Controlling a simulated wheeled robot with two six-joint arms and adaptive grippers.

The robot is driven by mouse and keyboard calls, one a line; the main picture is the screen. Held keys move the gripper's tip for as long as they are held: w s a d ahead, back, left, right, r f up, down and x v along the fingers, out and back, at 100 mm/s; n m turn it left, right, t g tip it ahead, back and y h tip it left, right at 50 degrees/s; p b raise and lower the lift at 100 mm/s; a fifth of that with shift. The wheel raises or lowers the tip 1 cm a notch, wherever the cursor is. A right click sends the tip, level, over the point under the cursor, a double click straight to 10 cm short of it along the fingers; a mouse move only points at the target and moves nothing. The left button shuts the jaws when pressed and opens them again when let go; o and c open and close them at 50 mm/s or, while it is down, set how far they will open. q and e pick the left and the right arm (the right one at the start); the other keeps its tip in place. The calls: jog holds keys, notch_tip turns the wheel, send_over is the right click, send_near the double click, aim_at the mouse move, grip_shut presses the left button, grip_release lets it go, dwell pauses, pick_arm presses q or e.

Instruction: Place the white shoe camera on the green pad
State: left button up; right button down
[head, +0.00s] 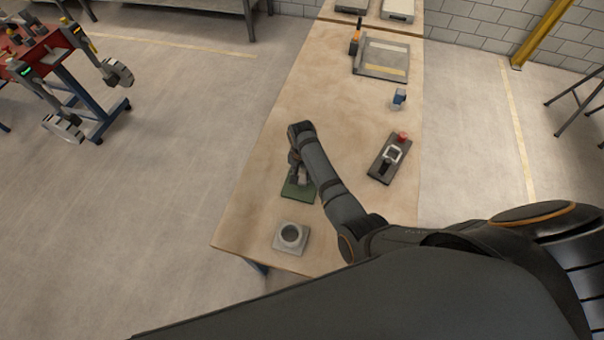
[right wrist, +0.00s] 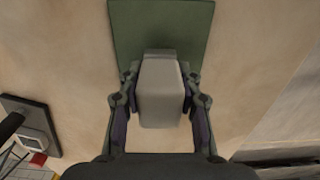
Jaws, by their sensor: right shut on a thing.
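The green pad (head: 297,190) lies on the wooden table, partly hidden under my right arm in the head view. It also shows in the right wrist view (right wrist: 160,25). My right gripper (right wrist: 160,85) is shut on the white shoe camera (right wrist: 160,95), a pale block with rounded edges. The camera is above or at the near part of the pad; I cannot tell whether it touches it. In the head view my right gripper (head: 298,175) is at the pad, and the camera is mostly hidden. My left gripper is not in view.
A grey block with a round hole (head: 291,238) sits near the front table edge (head: 235,249). A dark plate with a red button (head: 388,158) lies to the right. A small blue item (head: 399,98) and a grey tray (head: 382,57) are farther back. The table's middle is clear.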

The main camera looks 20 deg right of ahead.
jog(key=shift+f, duration=0.15)
jog(key=c, duration=1.2)
grip_release()
jog(key=shift+o, duration=1.4)
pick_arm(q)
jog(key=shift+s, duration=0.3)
pick_arm(e)
notch_tip(320, 180, up, 7)
jog(key=p, duration=0.7)
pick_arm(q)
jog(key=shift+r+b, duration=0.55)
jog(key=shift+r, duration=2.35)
pick_arm(e)
jog(key=shift+r, duration=2.7)
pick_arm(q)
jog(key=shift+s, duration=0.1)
